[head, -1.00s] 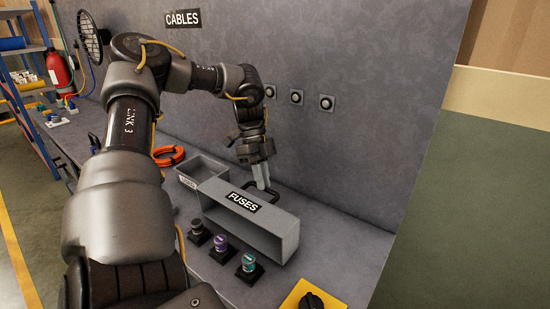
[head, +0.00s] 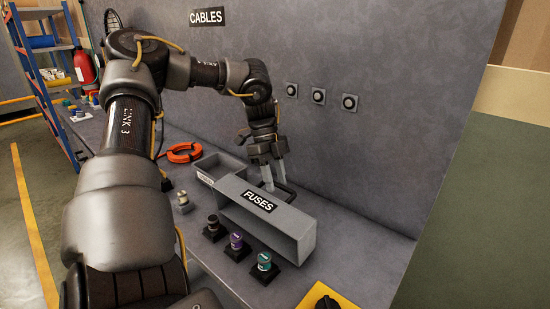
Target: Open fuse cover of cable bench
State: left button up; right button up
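The grey fuse cover (head: 302,234), labelled FUSES (head: 258,201), sits on the grey cable bench (head: 345,262) with its long front side facing me. Several fuses on black bases stand in front of it, including a purple one (head: 236,241) and a teal one (head: 264,261). A black handle (head: 287,194) shows behind the cover's top edge. My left gripper (head: 275,181) points down just behind the cover at this handle. Its two fingers are apart with a gap between them, and their tips are partly hidden by the cover. My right gripper is out of view.
An open grey bin (head: 216,164) stands left of the cover, near an orange cable coil (head: 184,152). Black knobs (head: 319,96) project from the back wall. A yellow plate (head: 338,296) with a black knob lies at front right. Bare bench lies right of the cover.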

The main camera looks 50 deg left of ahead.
pick_arm(q)
jog(key=shift+w+a+r, duration=0.1)
jog(key=shift+w+r, duration=0.1)
jog(key=shift+r, duration=0.05)
jog(key=v, duration=1)
jog(key=shift+s, duration=0.2)
jog(key=shift+r, duration=0.15)
jog(key=shift+w, duration=0.1)
